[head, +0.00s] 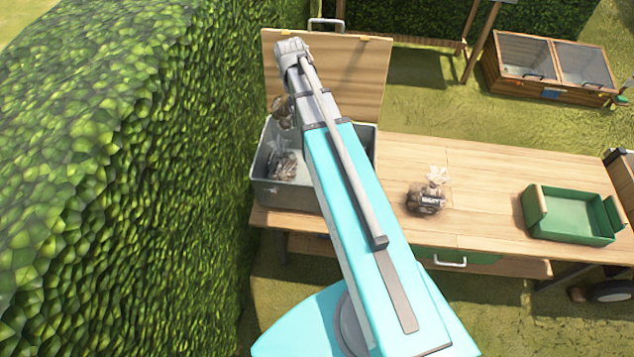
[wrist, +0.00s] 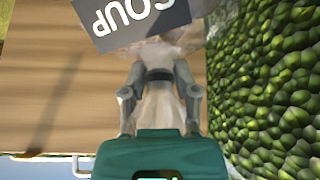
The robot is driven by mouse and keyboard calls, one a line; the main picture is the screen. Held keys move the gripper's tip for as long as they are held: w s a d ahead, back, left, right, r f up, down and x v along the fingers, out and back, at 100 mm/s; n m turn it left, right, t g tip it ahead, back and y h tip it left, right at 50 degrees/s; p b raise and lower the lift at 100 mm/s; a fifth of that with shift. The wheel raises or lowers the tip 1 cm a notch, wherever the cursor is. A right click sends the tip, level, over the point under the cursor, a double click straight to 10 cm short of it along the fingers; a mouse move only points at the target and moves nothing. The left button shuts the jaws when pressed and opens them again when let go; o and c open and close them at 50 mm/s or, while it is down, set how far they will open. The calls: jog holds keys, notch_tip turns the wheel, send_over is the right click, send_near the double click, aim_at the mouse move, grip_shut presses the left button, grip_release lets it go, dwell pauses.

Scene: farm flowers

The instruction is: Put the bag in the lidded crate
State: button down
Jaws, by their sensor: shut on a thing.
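The lidded crate (head: 290,195) is a grey metal box at the left end of the table, with its wooden lid (head: 350,75) standing open behind it. My gripper (wrist: 158,76) is shut on the gathered clear neck of a bag (wrist: 160,45) with a grey label, whose letters are upside down and cut off. In the head view, a brown-filled bag (head: 281,110) shows beside my arm at the crate's back left, above the rim. My arm hides the gripper there. Another clear bag (head: 283,165) is inside the crate.
A dark-labelled bag (head: 426,198) stands on the wooden table (head: 480,170) right of my arm. A green tray (head: 570,215) is farther right. A tall hedge (head: 120,180) borders the crate's left side. Table space between bag and tray is clear.

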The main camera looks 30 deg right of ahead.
jog(key=s+f+m+g+h+b, duration=0.1)
jog(key=f+m+b, duration=0.1)
jog(key=f+m, duration=0.1)
jog(key=s+d+f+m+g+h+b, duration=0.1)
jog(key=f+m+b, duration=0.2)
jog(key=m, duration=0.1)
jog(key=s+d+f+m+g+b, duration=0.1)
jog(key=f+m+b, duration=0.1)
jog(key=m+b, duration=0.1)
jog(key=shift+s+d+f+m+h, duration=0.15)
jog(key=shift+f+m+h, duration=0.25)
jog(key=shift+m, duration=0.3)
jog(key=s+d+f+m+g+y+b, duration=0.1)
jog(key=s+f+m+g+b, duration=0.3)
jog(key=f+m+b, duration=0.5)
jog(key=shift+s+d+m+g+y, duration=0.15)
jog(key=shift+d+m+g+y, duration=0.45)
jog(key=shift+m, duration=1.8)
jog(key=shift+d, duration=0.1)
jog(key=shift+f, duration=0.15)
notch_tip(320, 180, down, 6)
jog(key=b, duration=0.6)
